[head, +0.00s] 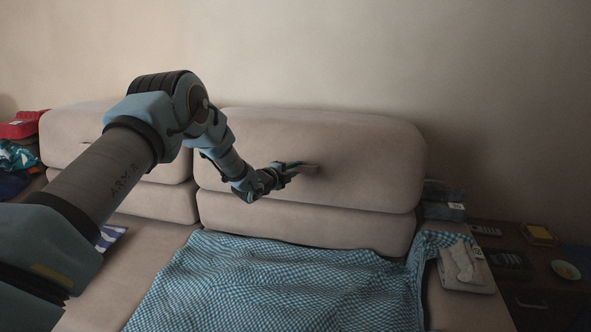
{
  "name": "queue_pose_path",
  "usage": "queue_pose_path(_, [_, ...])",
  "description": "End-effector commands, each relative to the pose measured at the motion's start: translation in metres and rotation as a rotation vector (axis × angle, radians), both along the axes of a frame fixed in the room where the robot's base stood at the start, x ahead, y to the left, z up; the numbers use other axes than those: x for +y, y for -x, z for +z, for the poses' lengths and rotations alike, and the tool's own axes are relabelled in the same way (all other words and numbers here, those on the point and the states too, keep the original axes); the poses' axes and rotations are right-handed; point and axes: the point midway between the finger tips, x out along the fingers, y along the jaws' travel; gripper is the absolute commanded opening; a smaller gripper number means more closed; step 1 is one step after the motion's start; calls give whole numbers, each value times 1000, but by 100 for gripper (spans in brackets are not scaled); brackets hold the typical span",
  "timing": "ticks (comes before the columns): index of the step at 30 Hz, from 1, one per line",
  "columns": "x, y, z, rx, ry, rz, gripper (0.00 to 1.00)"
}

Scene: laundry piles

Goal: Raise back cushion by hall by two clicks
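Two beige sofa back cushions stand side by side against the wall. The right back cushion (365,150) is puffy and sits above a lower back section (350,227). The left back cushion (70,150) is partly hidden behind my arm. I cannot tell from this view which one is by the hall. My gripper (305,169) is at the front face of the right cushion, near its middle, at or very close to the fabric. Its fingers are small and dark here, and I cannot tell whether they are open or hold anything.
A blue checked cloth (270,285) covers the seat. Folded dark clothes (443,200) and a beige folded item (465,268) lie at the right arm. A dark side table (545,290) stands beyond. Red clothes (22,128) are piled at far left.

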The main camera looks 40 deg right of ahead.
Motion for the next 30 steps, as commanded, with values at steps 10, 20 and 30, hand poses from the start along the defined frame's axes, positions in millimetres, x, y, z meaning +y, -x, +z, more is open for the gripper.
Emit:
queue_pose_path(10, [0,0,0,0,0,0,0])
queue_pose_path(20, [0,0,0,0,-1,1,0])
queue_pose_path(30, [1,0,0,0,-1,1,0])
